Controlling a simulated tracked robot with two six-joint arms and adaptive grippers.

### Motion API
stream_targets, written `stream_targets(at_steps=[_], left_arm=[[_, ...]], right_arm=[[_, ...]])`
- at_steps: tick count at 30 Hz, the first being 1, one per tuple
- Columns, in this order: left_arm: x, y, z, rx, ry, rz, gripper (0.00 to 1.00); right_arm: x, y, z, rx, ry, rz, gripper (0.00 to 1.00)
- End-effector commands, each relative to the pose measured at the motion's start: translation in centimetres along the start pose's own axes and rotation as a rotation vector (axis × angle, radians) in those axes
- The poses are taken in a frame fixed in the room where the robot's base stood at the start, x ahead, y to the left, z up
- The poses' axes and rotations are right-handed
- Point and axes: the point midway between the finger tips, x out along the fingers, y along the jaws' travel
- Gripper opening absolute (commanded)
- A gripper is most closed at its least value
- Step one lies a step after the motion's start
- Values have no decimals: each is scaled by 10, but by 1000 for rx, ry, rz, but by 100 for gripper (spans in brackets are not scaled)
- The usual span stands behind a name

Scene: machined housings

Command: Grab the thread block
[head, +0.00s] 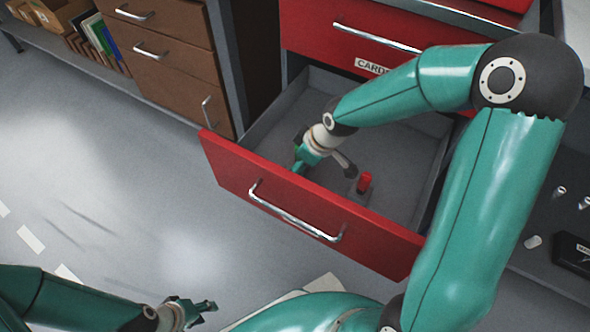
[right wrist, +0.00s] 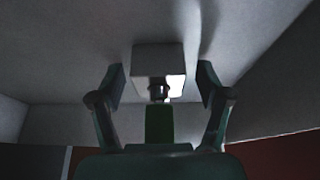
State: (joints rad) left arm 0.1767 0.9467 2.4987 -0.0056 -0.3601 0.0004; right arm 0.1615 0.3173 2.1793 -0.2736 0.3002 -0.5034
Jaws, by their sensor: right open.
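The thread block appears to be the pale square block (right wrist: 158,58) in the right wrist view, with a small dark round feature and a bright patch at its lower edge. My right gripper (right wrist: 161,84) is open, with one finger on each side of the block and a gap on both sides. In the head view my right arm reaches into the open red drawer (head: 300,217). There the gripper hides what lies under it, and I cannot clearly make out the block. My left gripper (head: 208,309) is open and empty, low over the floor outside the drawer.
The drawer walls surround that gripper. A brown cabinet (head: 165,45) stands at left. Small parts and a black box (head: 574,254) lie on a dark surface at right.

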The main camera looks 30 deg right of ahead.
Motion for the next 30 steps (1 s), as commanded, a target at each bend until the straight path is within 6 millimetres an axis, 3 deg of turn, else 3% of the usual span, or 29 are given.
stream_targets(at_steps=[5, 19, 30], left_arm=[[-1, 0, 0, 0, 0, 0, 40], [-1, 0, 0, 0, 0, 0, 40], [-3, 1, 0, 0, 0, 0, 40]], right_arm=[[-1, 0, -1, 0, 1, 1, 77], [-1, 0, 0, 0, 0, 0, 0], [-5, 1, -2, 0, 3, 2, 0]])
